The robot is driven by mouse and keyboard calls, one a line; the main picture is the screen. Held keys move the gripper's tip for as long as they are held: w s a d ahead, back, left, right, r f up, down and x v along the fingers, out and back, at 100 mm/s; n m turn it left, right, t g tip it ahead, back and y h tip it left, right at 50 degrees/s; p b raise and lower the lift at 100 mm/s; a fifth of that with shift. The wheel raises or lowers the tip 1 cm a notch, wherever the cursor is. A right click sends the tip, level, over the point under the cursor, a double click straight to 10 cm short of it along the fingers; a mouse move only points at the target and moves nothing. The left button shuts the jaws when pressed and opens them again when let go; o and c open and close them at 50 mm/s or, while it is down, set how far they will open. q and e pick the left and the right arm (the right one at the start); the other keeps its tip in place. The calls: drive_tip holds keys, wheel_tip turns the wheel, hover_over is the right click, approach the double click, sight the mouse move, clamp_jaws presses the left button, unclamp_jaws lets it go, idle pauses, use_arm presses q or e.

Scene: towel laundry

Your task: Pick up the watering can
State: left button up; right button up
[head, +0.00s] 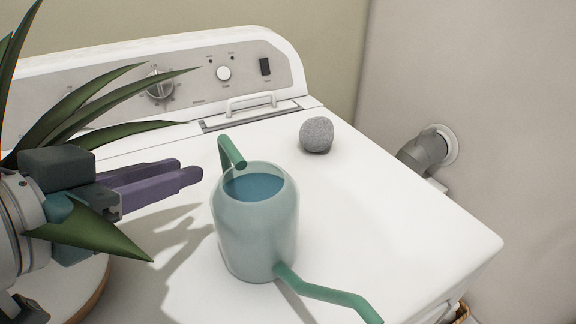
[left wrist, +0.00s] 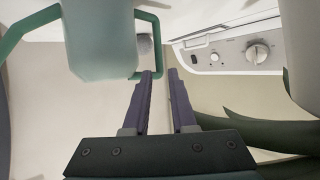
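The pale green, translucent watering can (head: 255,235) stands upright on the white washing machine, with blue water visible inside. Its darker green handle (head: 231,150) rises at the back left, and its spout (head: 325,292) points to the lower right. My left gripper (head: 190,178) is left of the can, with its purple fingers pointing toward the handle side. My right gripper is not in view.
The washing machine top (head: 400,220) has free room right of the can. A grey, rounded object (head: 317,135) sits behind the can. Long plant leaves (head: 95,235) surround my left gripper. A control panel (head: 190,80) runs along the back, and a wall pipe (head: 425,150) is at right.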

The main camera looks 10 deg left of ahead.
sight(222, 157)
use_arm(q)
drive_tip(key=b+x, duration=0.1)
drive_tip(key=x, duration=0.8)
drive_tip(key=shift+w+d, duration=0.2)
drive_tip(key=shift+w, duration=0.05)
clamp_jaws()
idle(1.1)
